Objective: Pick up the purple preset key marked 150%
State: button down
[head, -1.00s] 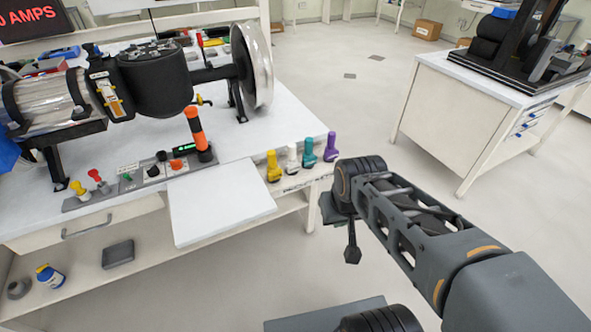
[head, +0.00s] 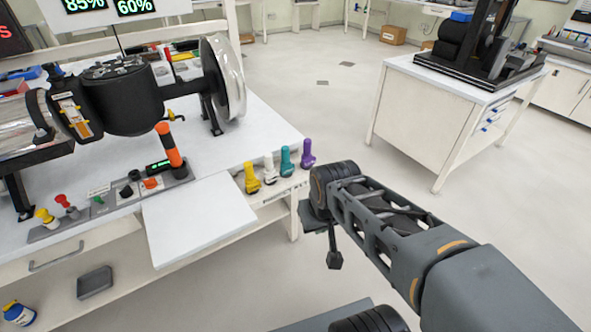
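The purple preset key (head: 307,153) stands upright in a row of keys on a small shelf at the right edge of the workbench. It is the rightmost of the row, after the yellow key (head: 251,178), the white key (head: 270,169) and the teal key (head: 286,162). The 150% mark cannot be read on it. My arm reaches in from the lower right. My gripper (head: 334,260) hangs below the arm's end, in front of and below the purple key, apart from it. Its fingers are too small and dark to tell open from shut.
The workbench (head: 200,225) carries a large motor rig (head: 121,95) and a control panel with an orange-topped lever (head: 170,150). A second white bench (head: 430,115) with equipment stands at the back right. Open floor (head: 330,100) lies between the benches.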

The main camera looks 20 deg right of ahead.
aim_at(308, 161)
jog(key=u, duration=1.85)
jog(key=i, duration=1.15)
jog(key=z, duration=2.75)
